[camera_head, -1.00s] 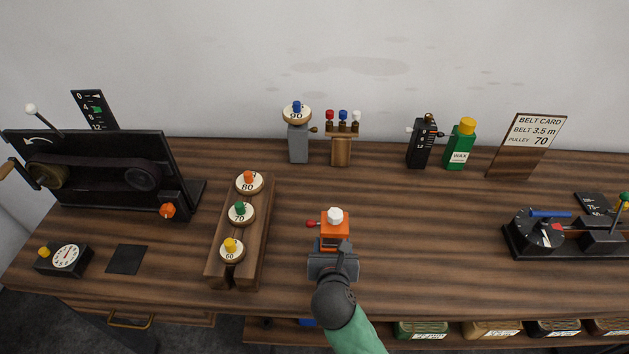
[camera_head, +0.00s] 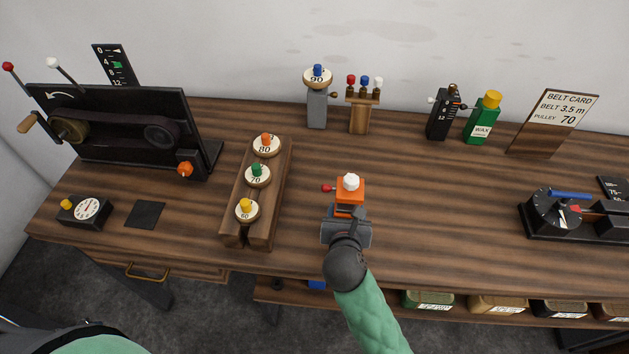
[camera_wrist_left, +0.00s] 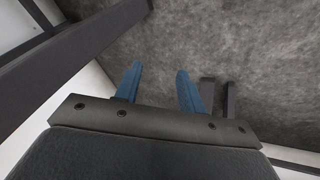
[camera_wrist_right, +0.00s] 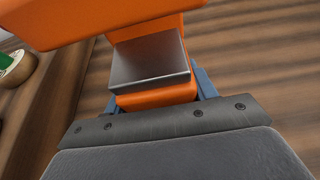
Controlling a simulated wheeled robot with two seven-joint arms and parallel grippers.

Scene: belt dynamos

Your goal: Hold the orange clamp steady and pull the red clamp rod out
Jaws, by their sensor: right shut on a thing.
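The orange clamp (camera_head: 351,192) stands on the bench in front of me, with a white knob (camera_head: 351,182) on top. The red clamp rod's end (camera_head: 327,188) sticks out of its left side. My right gripper (camera_head: 346,213) is shut on the orange clamp from the front. In the right wrist view the clamp's orange body (camera_wrist_right: 155,97) and a grey metal block (camera_wrist_right: 148,58) sit between the fingers; the red rod does not show there. My left gripper (camera_wrist_left: 158,72) is open and empty over the grey floor, out of the head view.
A wooden rack (camera_head: 276,200) with several numbered pulleys stands left of the clamp. A black belt machine (camera_head: 125,125) is at the far left. A black dial device (camera_head: 556,212) is at the right. The bench (camera_head: 440,220) is clear between the clamp and this device.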

